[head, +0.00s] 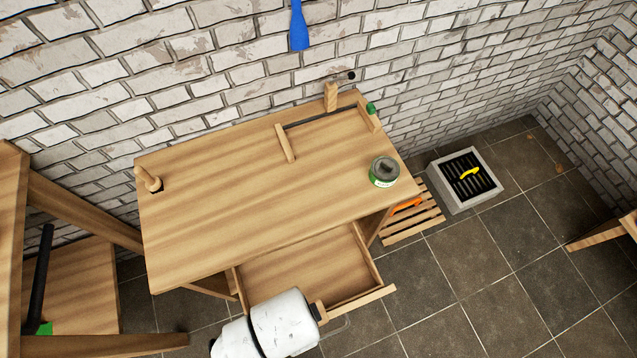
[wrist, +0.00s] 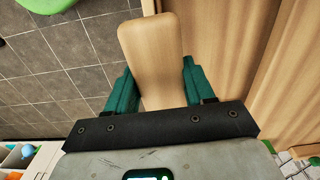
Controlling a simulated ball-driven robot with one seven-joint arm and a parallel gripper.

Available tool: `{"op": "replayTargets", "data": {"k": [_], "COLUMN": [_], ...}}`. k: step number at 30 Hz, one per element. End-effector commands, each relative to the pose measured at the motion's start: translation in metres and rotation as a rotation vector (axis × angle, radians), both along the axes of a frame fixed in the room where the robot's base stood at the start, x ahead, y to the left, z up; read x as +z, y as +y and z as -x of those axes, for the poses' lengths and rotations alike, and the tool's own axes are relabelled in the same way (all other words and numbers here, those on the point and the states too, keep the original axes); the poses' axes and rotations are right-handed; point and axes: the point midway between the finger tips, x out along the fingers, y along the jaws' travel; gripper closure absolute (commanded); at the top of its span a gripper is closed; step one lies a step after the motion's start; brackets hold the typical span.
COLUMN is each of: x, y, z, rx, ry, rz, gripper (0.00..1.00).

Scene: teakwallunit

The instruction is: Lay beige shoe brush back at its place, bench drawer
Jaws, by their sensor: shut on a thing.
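The beige shoe brush (wrist: 152,42) shows in the wrist view as a smooth, round-cornered wooden block. My gripper (wrist: 157,72) has its green fingers on both sides of it and is shut on it. In the head view the bench drawer (head: 300,272) is pulled out below the workbench top, and its visible floor is bare. My white arm covers the drawer's front left part and hides the gripper. A small brown piece shows at the arm's right edge; I cannot tell whether it is the brush.
The workbench top (head: 250,200) carries a green-labelled tin (head: 384,171) near its right edge. A slatted wooden rack (head: 412,217) and a grey grated box (head: 466,180) with a yellow object stand on the floor to the right. Wooden furniture (head: 70,290) is close at left. Tiled floor is open at lower right.

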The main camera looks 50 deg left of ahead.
Motion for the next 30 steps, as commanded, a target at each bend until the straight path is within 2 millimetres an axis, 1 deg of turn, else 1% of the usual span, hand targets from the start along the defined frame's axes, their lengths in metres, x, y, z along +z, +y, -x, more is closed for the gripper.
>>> {"op": "replayTargets", "data": {"k": [1, 3, 6, 8, 11, 21, 24, 27, 30], "x": [-0.003, -0.003, -0.003, -0.004, -0.010, -0.043, -0.064, -0.079, -0.090], "y": [0.003, 0.005, 0.006, 0.007, 0.012, 0.038, 0.042, 0.047, 0.050], "z": [0.019, 0.035, 0.048, 0.049, 0.037, -0.034, -0.048, -0.060, -0.069], "rx": [-0.006, -0.027, -0.046, -0.052, -0.057, -0.058, -0.056, -0.056, -0.055], "ry": [0.001, 0.000, -0.001, -0.002, -0.003, -0.002, 0.000, -0.001, -0.002], "rz": [0.000, 0.000, -0.001, 0.000, 0.001, 0.001, 0.003, 0.003, 0.002], "gripper": [0.80, 0.80, 0.80, 0.80, 0.80, 0.80, 0.80, 0.80, 0.80]}}
